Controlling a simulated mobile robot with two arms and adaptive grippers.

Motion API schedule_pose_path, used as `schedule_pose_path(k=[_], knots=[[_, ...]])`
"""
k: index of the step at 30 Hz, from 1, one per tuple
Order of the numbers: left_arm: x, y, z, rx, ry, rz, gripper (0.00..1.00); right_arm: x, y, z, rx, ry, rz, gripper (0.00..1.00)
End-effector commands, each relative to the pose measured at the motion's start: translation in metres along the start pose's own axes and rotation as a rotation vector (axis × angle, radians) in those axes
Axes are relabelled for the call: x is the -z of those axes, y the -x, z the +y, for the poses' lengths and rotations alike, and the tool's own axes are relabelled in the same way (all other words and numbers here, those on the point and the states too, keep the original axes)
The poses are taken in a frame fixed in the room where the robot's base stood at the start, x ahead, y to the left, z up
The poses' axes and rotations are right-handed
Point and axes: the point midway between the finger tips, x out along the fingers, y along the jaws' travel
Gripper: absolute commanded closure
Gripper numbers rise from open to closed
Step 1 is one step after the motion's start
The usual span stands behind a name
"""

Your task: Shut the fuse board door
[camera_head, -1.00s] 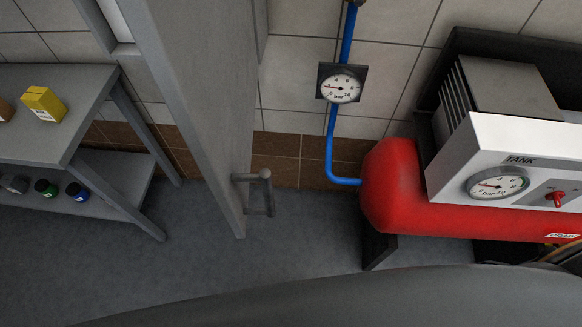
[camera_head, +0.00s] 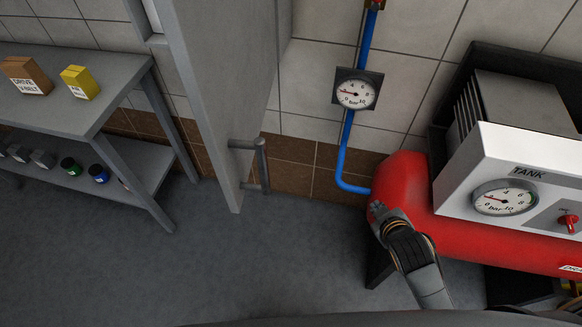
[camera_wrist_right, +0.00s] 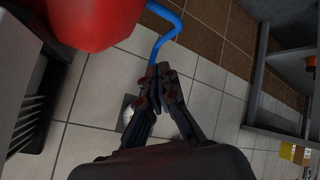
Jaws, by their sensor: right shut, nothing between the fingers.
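The grey fuse board door (camera_head: 222,90) stands open in the head view, turned nearly edge-on and jutting out from the wall. Its grey bar handle (camera_head: 262,166) is near its lower end. My right gripper (camera_head: 377,210) is in front of the red tank, to the right of the handle and apart from it. In the right wrist view, my right gripper (camera_wrist_right: 160,76) has its fingers together with nothing between them. I cannot make out the door in the wrist view. My left gripper is not in view.
The red compressor tank (camera_head: 408,175) with its white gauge panel (camera_head: 500,165) stands at the right. A blue pipe (camera_head: 347,150) with a gauge (camera_head: 356,92) runs down the wall. A grey shelf (camera_head: 110,75) holding boxes stands at the left. The floor (camera_head: 270,255) between is clear.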

Motion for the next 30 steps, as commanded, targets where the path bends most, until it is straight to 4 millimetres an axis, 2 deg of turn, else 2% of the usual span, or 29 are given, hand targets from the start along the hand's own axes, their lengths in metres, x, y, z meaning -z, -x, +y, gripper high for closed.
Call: schedule_pose_path(k=[1, 4, 8, 10, 13, 15, 18, 21, 23, 27, 30], knots=[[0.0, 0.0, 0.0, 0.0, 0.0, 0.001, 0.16, 0.017, -0.002, 0.017, -0.046, 0.063, 0.068, 1.0], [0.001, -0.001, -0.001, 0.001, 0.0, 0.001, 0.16, 0.053, -0.001, 0.047, -0.143, 0.199, 0.208, 1.0], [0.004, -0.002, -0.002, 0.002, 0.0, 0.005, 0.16, 0.109, 0.014, 0.086, -0.301, 0.423, 0.416, 1.0], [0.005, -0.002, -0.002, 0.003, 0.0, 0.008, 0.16, 0.144, 0.03, 0.104, -0.405, 0.574, 0.544, 1.0], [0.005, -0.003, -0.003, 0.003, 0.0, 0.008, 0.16, 0.191, 0.062, 0.119, -0.568, 0.811, 0.737, 1.0], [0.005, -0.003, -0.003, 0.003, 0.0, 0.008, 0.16, 0.219, 0.088, 0.122, -0.684, 0.98, 0.869, 1.0], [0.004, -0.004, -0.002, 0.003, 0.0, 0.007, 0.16, 0.246, 0.126, 0.116, -0.85, 1.223, 1.052, 1.0], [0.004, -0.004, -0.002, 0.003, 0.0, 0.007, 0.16, 0.26, 0.163, 0.101, -1.012, 1.463, 1.237, 1.0], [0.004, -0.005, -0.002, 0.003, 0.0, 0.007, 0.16, 0.261, 0.182, 0.089, -1.105, 1.603, 1.349, 1.0], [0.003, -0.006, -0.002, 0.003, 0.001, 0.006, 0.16, 0.244, 0.215, 0.064, -1.292, 1.892, 1.604, 1.0], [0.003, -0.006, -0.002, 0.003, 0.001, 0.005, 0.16, 0.226, 0.228, 0.053, -1.38, 2.038, 1.757, 1.0]])
